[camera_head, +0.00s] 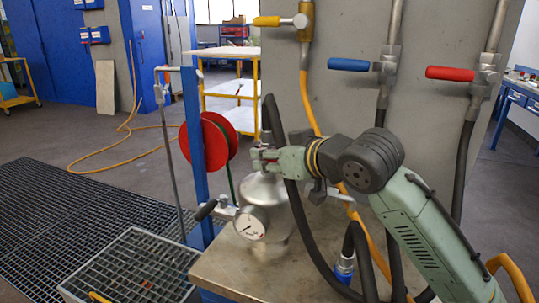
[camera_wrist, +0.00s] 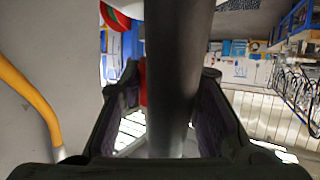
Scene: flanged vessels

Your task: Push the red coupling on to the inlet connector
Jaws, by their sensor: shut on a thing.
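A silver vessel (camera_head: 270,222) stands on the bench top, with a round gauge (camera_head: 251,224) and a black-handled valve (camera_head: 206,210) on its left side. My gripper (camera_head: 262,158) is above the vessel's top, shut on the red coupling (camera_head: 270,154). Only small red parts of the coupling show between the fingers. In the wrist view, my gripper (camera_wrist: 170,98) has a finger on each side of a black hose (camera_wrist: 175,60), and a strip of red shows at the hose's left. The inlet connector is not clearly visible, and I cannot tell whether the coupling touches it.
The black hose arches above my gripper and runs down beside the vessel. A blue coupling (camera_head: 344,268) on another black hose is at the bench's front. A grey panel carries yellow (camera_head: 267,21), blue (camera_head: 349,65) and red (camera_head: 450,74) valve handles. A blue post (camera_head: 196,130) stands left.

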